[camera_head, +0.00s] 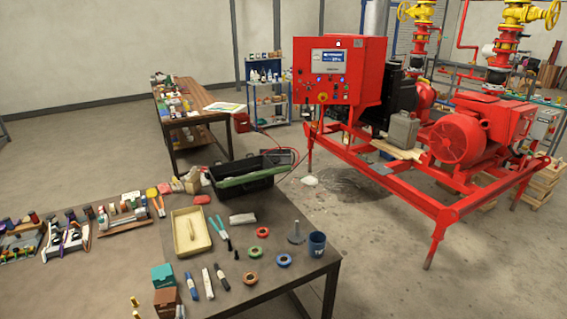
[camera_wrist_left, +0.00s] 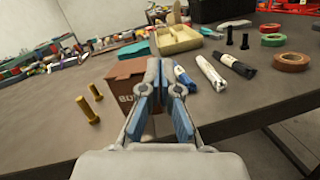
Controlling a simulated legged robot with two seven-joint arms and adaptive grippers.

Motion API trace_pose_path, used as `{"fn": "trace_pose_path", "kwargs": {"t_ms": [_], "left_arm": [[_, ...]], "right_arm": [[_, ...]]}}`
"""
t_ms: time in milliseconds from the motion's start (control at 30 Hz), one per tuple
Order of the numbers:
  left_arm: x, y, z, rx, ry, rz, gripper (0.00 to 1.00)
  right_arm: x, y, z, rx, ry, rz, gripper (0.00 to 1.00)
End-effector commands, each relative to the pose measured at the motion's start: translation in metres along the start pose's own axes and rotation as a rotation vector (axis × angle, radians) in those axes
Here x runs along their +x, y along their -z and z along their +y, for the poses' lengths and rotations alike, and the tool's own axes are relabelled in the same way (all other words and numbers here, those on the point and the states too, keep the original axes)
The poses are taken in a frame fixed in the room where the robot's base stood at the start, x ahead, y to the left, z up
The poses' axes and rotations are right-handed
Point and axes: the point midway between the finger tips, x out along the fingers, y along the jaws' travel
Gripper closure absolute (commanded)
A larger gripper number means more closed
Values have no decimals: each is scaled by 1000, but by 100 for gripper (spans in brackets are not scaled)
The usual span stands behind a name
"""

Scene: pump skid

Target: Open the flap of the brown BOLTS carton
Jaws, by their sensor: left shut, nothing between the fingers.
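The brown BOLTS carton (camera_head: 166,302) stands at the near left of the table in the head view, in front of a teal box. In the left wrist view the carton (camera_wrist_left: 126,88) shows part of its lettering on the front. Its top looks flat and closed; the gripper hides its right side. My left gripper (camera_wrist_left: 163,72) is shut and empty, its fingers overlapping the carton in the picture. I cannot tell whether they touch it. The right gripper is not in view.
Two yellow bolts (camera_wrist_left: 90,105) stand left of the carton. Blue, white and black tubes (camera_head: 207,282) lie to its right. Behind are a yellow tray (camera_head: 207,237), tape rolls (camera_head: 283,260) and a dark blue cup (camera_head: 317,244). The table's near edge is close.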

Motion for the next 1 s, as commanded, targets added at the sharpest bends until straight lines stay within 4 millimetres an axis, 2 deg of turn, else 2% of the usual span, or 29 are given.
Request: {"fn": "trace_pose_path", "kwargs": {"t_ms": [67,133,167,200,300,400,500,700,867,900,967,1000], "left_arm": [[-26,-15,-34,310,197,-73,100],[-64,-22,-75,667,412,-167,100],[-85,-20,-91,826,508,-212,100],[-114,-15,-110,1032,634,-273,100],[-182,7,-134,1474,916,-424,100],[-235,28,-134,1780,1135,-548,100],[-274,43,-123,1988,1309,-646,100],[-331,62,-86,2253,1609,-806,100],[-367,67,-54,2380,1827,-917,100],[-375,67,-45,-2323,-1819,912,100],[-386,69,-34,-2237,-1804,902,100],[-383,82,-42,-2240,-1814,903,100]], "right_arm": [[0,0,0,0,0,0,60],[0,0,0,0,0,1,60],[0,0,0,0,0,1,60],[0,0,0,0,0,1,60],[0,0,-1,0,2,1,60],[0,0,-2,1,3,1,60],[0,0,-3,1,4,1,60],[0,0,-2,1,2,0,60],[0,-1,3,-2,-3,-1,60],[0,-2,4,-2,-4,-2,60],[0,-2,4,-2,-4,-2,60],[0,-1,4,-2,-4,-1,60]]}}
